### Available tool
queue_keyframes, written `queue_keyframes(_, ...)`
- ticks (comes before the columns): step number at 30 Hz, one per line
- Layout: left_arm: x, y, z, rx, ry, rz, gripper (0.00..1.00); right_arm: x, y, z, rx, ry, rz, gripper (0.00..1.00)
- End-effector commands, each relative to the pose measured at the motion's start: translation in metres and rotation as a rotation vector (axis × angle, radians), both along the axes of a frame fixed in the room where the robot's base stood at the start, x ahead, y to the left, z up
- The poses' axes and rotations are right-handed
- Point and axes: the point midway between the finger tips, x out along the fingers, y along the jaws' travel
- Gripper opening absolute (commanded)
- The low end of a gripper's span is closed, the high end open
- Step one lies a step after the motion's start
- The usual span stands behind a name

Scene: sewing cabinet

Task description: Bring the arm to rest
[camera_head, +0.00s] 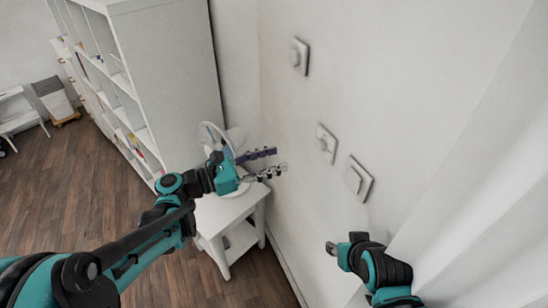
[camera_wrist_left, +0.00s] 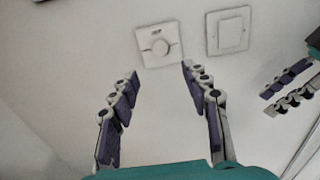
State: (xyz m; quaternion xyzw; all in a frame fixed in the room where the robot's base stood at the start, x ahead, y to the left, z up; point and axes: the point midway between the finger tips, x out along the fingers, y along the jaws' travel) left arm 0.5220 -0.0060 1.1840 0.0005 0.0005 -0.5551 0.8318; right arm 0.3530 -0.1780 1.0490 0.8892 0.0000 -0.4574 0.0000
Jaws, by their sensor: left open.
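My left gripper (camera_head: 279,160) reaches in from the left above a small white table, its two fingers spread with nothing between them. In the left wrist view its open fingers (camera_wrist_left: 158,72) point at the white wall, apart from a plate with a round dial (camera_wrist_left: 160,46). My right gripper (camera_head: 331,248) is low at the right near the wall, mostly hidden by its own wrist in the head view. In the left wrist view the right gripper (camera_wrist_left: 267,104) shows at the right edge with two separated, empty fingers.
A white fan (camera_head: 208,132) stands on the small white table (camera_head: 229,212), behind my left gripper. Wall plates (camera_head: 299,56) (camera_head: 326,143) (camera_head: 358,179) line the wall. A tall white shelf (camera_head: 165,60) stands at the back left. Wooden floor (camera_head: 75,175) is open at left.

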Motion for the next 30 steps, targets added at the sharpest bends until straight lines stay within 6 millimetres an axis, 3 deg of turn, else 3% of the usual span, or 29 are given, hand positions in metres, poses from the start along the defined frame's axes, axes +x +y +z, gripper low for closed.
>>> queue_keyframes(8,-0.004,-0.001,-0.004,0.048,-0.028,0.004,0.47,0.0,0.0,0.0,0.0,0.0,0.0,0.4)
queue_keyframes(11,-0.017,-0.002,-0.018,0.21,-0.125,0.01,0.47,0.0,0.0,-0.001,0.0,0.0,0.0,0.4)
queue_keyframes(14,-0.041,0.005,-0.044,0.494,-0.299,-0.012,0.47,0.0,0.0,-0.002,0.0,0.0,0.0,0.4)
queue_keyframes(17,-0.069,0.026,-0.074,0.833,-0.516,-0.087,0.47,0.0,0.0,-0.003,0.0,0.0,0.0,0.4)
queue_keyframes(21,-0.109,0.072,-0.111,1.294,-0.824,-0.297,0.47,0.0,0.0,-0.004,0.0,0.0,0.0,0.4)
queue_keyframes(27,-0.152,0.144,-0.136,1.789,-1.175,-0.718,0.47,0.0,0.0,-0.005,0.0,0.0,0.0,0.4)
queue_keyframes(30,-0.163,0.167,-0.14,1.923,-1.275,-0.892,0.47,0.0,0.0,-0.005,0.0,0.0,0.0,0.4)
